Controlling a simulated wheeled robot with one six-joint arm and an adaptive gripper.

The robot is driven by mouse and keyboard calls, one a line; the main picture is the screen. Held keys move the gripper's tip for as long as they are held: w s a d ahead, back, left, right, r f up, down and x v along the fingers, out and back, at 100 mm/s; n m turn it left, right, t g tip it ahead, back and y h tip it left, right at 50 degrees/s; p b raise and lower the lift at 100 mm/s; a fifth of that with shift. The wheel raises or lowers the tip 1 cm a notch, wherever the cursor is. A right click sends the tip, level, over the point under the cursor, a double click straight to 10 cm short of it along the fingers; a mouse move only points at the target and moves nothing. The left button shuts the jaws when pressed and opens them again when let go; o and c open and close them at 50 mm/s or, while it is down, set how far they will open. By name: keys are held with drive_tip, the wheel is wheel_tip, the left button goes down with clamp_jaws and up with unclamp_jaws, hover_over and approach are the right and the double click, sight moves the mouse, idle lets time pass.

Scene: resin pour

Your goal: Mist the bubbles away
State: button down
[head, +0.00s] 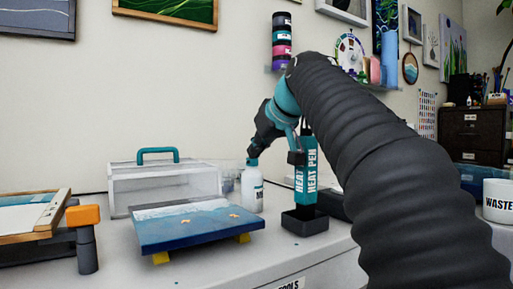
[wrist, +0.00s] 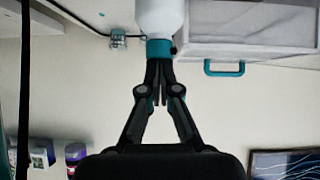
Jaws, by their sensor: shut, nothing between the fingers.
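The white mist bottle (head: 251,190), its label partly visible, stands upright on the table behind the blue resin panel (head: 190,230). In the wrist view, which is upside down, the bottle (wrist: 161,15) has a teal collar (wrist: 160,48). My gripper (head: 254,153) is at the top of the bottle in the head view. In the wrist view my gripper (wrist: 158,72) has its fingers together, with the tips at the collar; I cannot tell whether they touch it. The panel has a blue surface with a pale band and small orange shapes. Bubbles are too small to make out.
A teal heat pen (head: 306,178) stands in a dark holder (head: 305,222) right of the bottle. A clear box with a teal handle (head: 158,152) stands behind the panel. An orange-topped tool (head: 84,216) and a framed board (head: 30,215) are at left. A waste cup (head: 497,201) is far right.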

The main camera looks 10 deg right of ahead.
drive_tip(key=shift+f, duration=0.8)
drive_tip(key=shift+w, duration=0.1)
drive_tip(key=s+d+r+p, duration=0.2)
drive_tip(key=s+r+p, duration=0.3)
drive_tip(key=s+r, duration=0.3)
drive_tip(key=shift+s+r, duration=0.3)
drive_tip(key=shift+r, duration=1.25)
drive_tip(key=shift+d, duration=0.15)
